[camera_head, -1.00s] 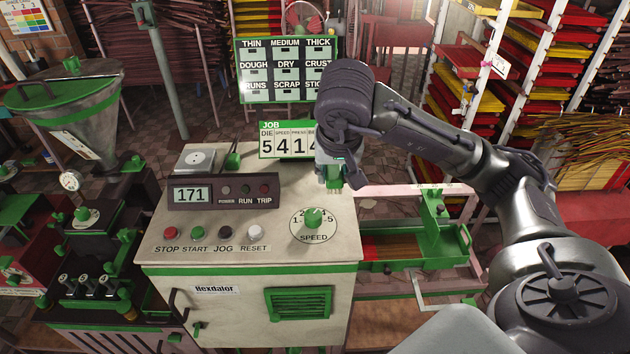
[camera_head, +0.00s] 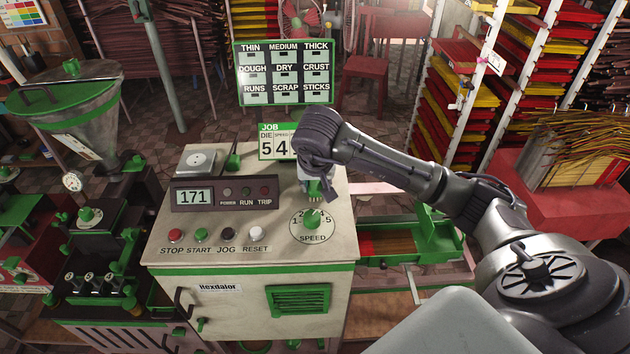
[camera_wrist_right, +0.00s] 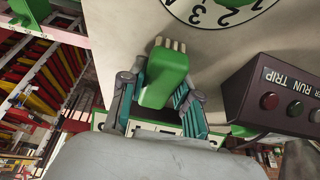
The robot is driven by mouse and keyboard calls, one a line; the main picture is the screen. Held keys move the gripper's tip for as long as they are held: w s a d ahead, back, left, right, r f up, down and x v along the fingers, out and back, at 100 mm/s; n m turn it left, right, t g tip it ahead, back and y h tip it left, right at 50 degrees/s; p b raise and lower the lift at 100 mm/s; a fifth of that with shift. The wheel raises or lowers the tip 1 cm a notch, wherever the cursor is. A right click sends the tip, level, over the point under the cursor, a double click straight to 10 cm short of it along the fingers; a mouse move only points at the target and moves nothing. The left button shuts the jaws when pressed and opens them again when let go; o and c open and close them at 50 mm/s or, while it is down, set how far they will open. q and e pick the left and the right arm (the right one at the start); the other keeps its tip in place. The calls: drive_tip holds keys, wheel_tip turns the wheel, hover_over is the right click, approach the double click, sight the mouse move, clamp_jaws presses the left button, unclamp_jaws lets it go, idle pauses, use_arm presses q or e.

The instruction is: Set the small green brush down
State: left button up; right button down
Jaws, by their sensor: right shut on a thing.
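My right gripper (camera_head: 316,180) is shut on the small green brush (camera_head: 315,189) over the right part of the cream machine top (camera_head: 272,222), just behind the speed dial (camera_head: 312,219). In the right wrist view the brush (camera_wrist_right: 166,78) sits between the two teal-padded fingers, its pale bristle tufts pointing up in the picture, toward the dial. The gripper's own body hides part of the brush in the head view. I cannot tell whether the brush touches the machine top. My left gripper is not in view.
A dark display box (camera_head: 226,193) with lamps stands left of the gripper, and a JOB sign (camera_head: 272,128) stands behind it. Several push buttons (camera_head: 201,235) line the front. A green tray (camera_head: 400,245) lies right of the machine. Bare top remains between the display box and dial.

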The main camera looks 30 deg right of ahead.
drive_tip(key=shift+f+b, duration=0.25)
drive_tip(key=shift+b, duration=0.05)
drive_tip(key=c, duration=0.8)
unclamp_jaws()
drive_tip(key=shift+r, duration=0.1)
drive_tip(key=shift+r+p, duration=0.15)
drive_tip(key=shift+p, duration=0.15)
drive_tip(key=shift+b+v, duration=0.7)
drive_tip(key=shift+v, duration=5.3)
